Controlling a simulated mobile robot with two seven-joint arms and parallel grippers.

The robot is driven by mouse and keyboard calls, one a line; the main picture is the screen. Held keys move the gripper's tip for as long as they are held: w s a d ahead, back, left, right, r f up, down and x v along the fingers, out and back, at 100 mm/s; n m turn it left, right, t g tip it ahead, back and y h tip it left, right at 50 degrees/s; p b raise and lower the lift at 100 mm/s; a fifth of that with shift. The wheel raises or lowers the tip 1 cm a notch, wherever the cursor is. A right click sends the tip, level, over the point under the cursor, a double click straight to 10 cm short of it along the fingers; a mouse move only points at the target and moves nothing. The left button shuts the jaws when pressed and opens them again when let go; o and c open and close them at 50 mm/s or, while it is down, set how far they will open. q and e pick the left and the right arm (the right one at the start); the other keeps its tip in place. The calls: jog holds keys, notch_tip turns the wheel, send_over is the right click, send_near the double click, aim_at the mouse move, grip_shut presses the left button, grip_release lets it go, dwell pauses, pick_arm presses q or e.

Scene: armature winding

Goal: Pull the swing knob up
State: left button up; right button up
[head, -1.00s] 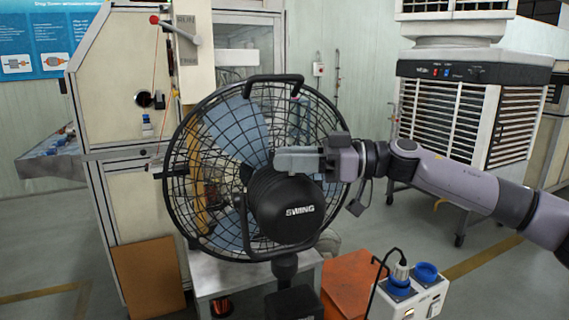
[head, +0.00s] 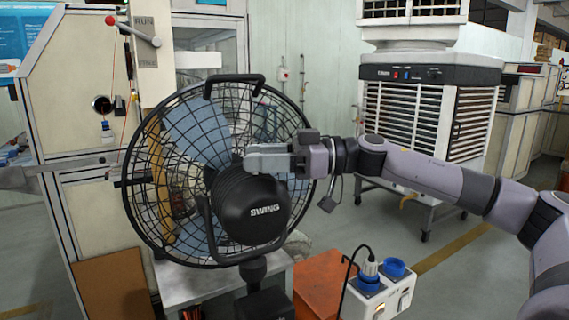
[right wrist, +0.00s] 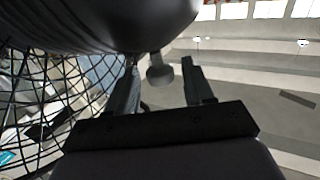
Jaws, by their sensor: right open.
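The black fan (head: 225,165) has a round wire cage and a motor housing (head: 245,205) marked SWING. My right gripper (head: 262,158) is at the top of this housing, its arm coming in from the right. In the right wrist view its two fingers are apart, and the small dark swing knob (right wrist: 158,72) shows between the fingertips, under the housing's dark curve (right wrist: 110,22). I cannot tell whether either finger touches the knob. The knob is hidden in the head view. My left gripper is out of view.
A beige machine (head: 85,130) with a red-tipped lever (head: 132,32) stands behind the fan to the left. A white box with blue sockets (head: 375,290) is at the lower right. A large air cooler (head: 425,110) stands behind my right arm.

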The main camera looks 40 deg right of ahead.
jog(key=d+b, duration=0.1)
jog(key=s+b, duration=0.1)
jog(key=b, duration=0.1)
jog(key=shift+s+d+f, duration=0.3)
jog(key=shift+d+f, duration=0.05)
jog(key=shift+d, duration=0.05)
jog(key=shift+s+d+b, duration=0.2)
jog(key=shift+d+b, duration=0.1)
jog(key=shift+b, duration=0.25)
jog(key=shift+s+d+r+b, duration=0.2)
jog(key=shift+s+d+b, duration=0.25)
jog(key=shift+s+d, duration=0.1)
jog(key=shift+s+d+r+b, duration=0.2)
jog(key=shift+s+d+b, duration=0.2)
jog(key=shift+s+d, duration=0.1)
